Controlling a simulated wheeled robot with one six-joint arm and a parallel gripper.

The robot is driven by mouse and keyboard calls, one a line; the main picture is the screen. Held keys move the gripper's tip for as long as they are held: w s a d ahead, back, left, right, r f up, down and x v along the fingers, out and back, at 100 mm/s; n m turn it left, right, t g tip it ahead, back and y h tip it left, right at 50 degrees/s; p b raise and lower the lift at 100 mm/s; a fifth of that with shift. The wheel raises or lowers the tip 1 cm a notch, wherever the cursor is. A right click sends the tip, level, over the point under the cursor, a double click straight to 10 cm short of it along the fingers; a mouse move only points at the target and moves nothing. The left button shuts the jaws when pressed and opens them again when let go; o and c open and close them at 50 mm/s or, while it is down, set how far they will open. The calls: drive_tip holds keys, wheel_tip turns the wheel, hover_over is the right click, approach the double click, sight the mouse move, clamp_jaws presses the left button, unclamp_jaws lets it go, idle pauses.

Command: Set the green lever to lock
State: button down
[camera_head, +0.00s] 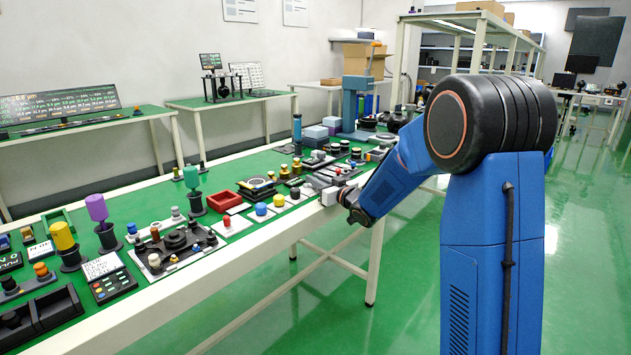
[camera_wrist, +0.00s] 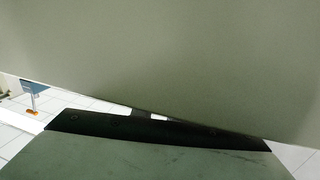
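A green-topped lever or knob (camera_head: 191,178) stands upright on a black base among the controls on the long table, left of centre in the head view. I cannot read any lock marking near it. My gripper (camera_head: 345,196) is at the table's front edge, well to the right of the green piece and apart from it. Its fingers are too small and partly hidden by my arm, so I cannot tell whether it is open or shut. In the wrist view, a large plain grey-beige surface fills the upper part, very close; the green piece does not show there.
Purple (camera_head: 97,207) and yellow (camera_head: 62,236) upright pieces stand left of the green one. A red tray (camera_head: 223,201), a black device with round parts (camera_head: 175,242) and several coloured buttons crowd the table (camera_head: 290,232). Open green floor (camera_head: 560,250) lies to the right.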

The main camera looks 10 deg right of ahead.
drive_tip(key=shift+d, duration=0.1)
drive_tip(key=shift+w+n+g+y, duration=0.15)
drive_tip(key=shift+n+g+y, duration=0.3)
drive_tip(key=shift+y, duration=0.25)
drive_tip(key=shift+n+g+y, duration=0.25)
drive_tip(key=shift+n+y, duration=0.1)
drive_tip(key=shift+y, duration=0.05)
drive_tip(key=c, duration=1.7)
unclamp_jaws()
drive_tip(key=v, duration=1.7)
drive_tip(key=shift+d, duration=0.15)
